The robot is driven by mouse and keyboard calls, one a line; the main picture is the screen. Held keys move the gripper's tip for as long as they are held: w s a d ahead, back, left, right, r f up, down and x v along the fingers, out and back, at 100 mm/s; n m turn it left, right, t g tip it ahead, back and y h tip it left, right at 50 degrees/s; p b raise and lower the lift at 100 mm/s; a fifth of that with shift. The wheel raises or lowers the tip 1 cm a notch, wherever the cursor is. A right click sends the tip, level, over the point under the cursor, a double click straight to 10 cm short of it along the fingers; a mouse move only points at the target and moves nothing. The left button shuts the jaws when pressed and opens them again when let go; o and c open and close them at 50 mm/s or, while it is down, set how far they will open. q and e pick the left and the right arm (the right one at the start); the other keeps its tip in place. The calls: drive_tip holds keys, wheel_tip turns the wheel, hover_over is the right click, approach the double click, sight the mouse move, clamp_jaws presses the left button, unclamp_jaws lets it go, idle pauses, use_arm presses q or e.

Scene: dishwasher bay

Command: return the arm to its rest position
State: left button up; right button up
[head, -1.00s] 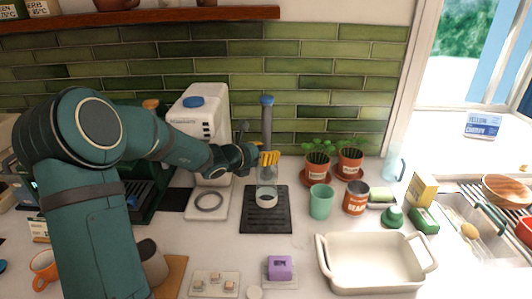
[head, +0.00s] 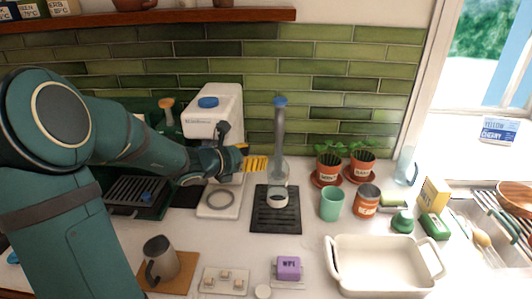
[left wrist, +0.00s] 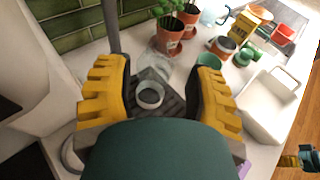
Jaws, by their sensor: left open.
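My left arm comes in from the left in the head view. My left gripper (head: 255,163) has yellow fingers and is open, in front of the white machine and to the left of a tall grey post with a blue top (head: 280,130). In the left wrist view, the yellow fingers (left wrist: 160,92) stand wide apart with nothing held between them. Beyond them are a clear glass vessel and a small pale round cup (left wrist: 150,95) on a black ribbed mat. A small yellow and teal part (left wrist: 300,160) at the right edge may be my right gripper; its opening is unclear.
The black mat (head: 262,218) lies beside the white machine (head: 213,112). A green cup (head: 331,203), a labelled can (head: 366,201) and potted plants (head: 329,168) stand to the right. A white baking dish (head: 385,265) is at front right. A mug (head: 161,260) stands at front left.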

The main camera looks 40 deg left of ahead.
use_arm(q)
drive_tip(key=shift+v, duration=0.95)
drive_tip(key=shift+f, duration=0.1)
